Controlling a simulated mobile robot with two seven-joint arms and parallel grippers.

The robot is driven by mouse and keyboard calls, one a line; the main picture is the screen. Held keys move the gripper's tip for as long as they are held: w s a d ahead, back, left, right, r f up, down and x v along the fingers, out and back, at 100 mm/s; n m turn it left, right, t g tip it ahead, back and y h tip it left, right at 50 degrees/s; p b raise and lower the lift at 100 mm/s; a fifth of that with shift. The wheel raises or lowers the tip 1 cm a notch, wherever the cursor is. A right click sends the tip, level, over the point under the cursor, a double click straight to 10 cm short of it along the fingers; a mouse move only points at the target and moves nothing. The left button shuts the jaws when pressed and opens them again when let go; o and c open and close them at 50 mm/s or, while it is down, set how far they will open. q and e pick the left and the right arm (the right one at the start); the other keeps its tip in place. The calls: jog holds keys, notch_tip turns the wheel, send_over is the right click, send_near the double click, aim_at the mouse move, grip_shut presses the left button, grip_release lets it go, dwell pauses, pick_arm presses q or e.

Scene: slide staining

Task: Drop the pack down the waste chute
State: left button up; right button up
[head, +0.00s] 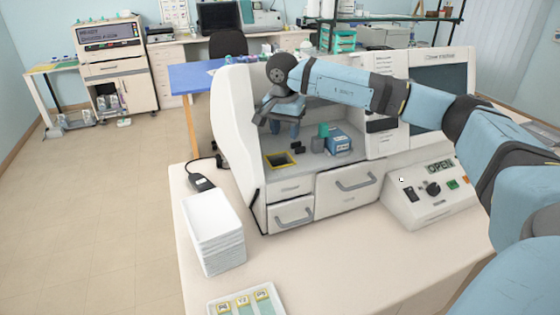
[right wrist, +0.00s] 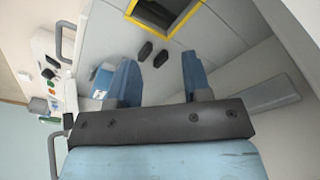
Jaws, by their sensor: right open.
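The pack, a small blue box with a white label (head: 338,140), stands on the deck inside the white machine, to the right of my right gripper (head: 284,128). The waste chute, a dark opening with a yellow rim (head: 280,161), is in the same deck, below and in front of the gripper. In the right wrist view the chute (right wrist: 164,12) is at the top, beyond the fingertips. There my right gripper (right wrist: 160,68) is open with nothing between its fingers. A blue and white part of the pack (right wrist: 102,80) shows beside the left finger, partly hidden. My left gripper is out of view.
A green-capped bottle (head: 322,132) stands close to the pack. Two small black blocks (right wrist: 152,53) lie on the deck near the chute. The machine's side wall (head: 238,125) stands left of the gripper. A white tray stack (head: 215,235) and slide tray (head: 245,303) are on the bench.

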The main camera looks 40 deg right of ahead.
jog(key=shift+r, duration=0.1)
notch_tip(320, 180, up, 14)
jog(key=a+b, duration=0.1)
jog(key=b, duration=0.1)
jog(key=shift+s+a+f, duration=0.2)
jog(key=shift+s+a, duration=0.05)
jog(key=shift+s, duration=0.15)
jog(key=shift+f, duration=0.1)
